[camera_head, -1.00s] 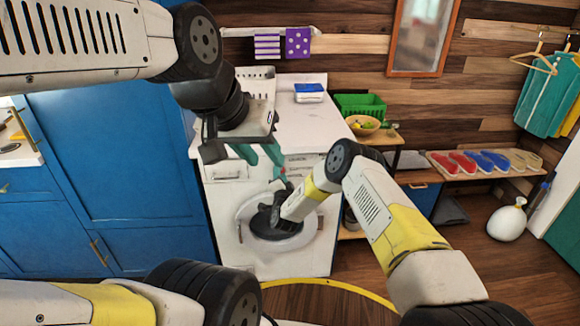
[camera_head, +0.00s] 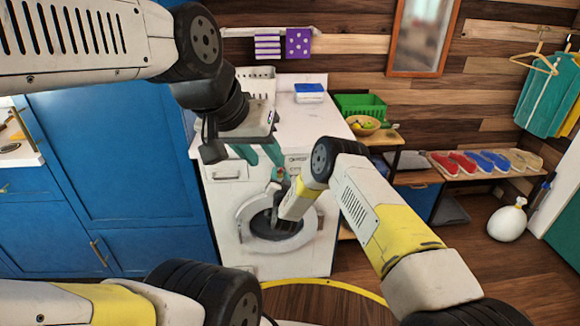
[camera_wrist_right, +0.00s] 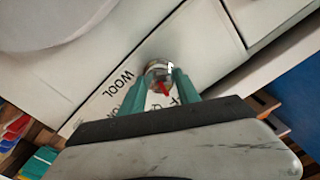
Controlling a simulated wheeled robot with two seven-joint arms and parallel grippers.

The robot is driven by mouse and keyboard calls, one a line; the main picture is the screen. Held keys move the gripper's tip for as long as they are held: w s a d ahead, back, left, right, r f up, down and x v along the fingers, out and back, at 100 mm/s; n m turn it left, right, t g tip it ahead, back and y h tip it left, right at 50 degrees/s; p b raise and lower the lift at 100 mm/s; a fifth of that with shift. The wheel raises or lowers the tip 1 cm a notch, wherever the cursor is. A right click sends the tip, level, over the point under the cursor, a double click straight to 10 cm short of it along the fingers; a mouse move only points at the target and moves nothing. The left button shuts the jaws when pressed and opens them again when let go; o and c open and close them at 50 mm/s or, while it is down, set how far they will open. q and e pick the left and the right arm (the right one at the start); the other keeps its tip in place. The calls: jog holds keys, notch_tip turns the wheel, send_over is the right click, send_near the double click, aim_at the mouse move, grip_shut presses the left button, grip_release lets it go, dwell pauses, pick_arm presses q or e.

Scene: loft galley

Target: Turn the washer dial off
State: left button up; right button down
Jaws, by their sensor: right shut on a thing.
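The white washer (camera_head: 224,225) stands in the middle of the head view with its round door at the front. In the right wrist view its round dial (camera_wrist_right: 160,70) has a red pointer and sits beside printed labels, one reading "WOOL". My right gripper (camera_wrist_right: 160,86) has its teal fingers on both sides of the dial and is shut on it. In the head view my right arm covers part of the washer front, and the dial area is small and hard to make out. My left gripper (camera_head: 259,153) hangs in front of the washer's upper front, its teal fingers apart and empty.
A blue and white box (camera_head: 309,93) lies on the washer top. A green basket (camera_head: 360,106) and a fruit bowl (camera_head: 362,125) stand to the right. Blue cabinets (camera_head: 118,160) are on the left. A shoe shelf (camera_head: 485,172) runs along the wall.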

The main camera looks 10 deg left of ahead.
jog(key=shift+n, duration=1.3)
jog(key=c, duration=0.9)
grip_release()
jog(key=v, duration=0.8)
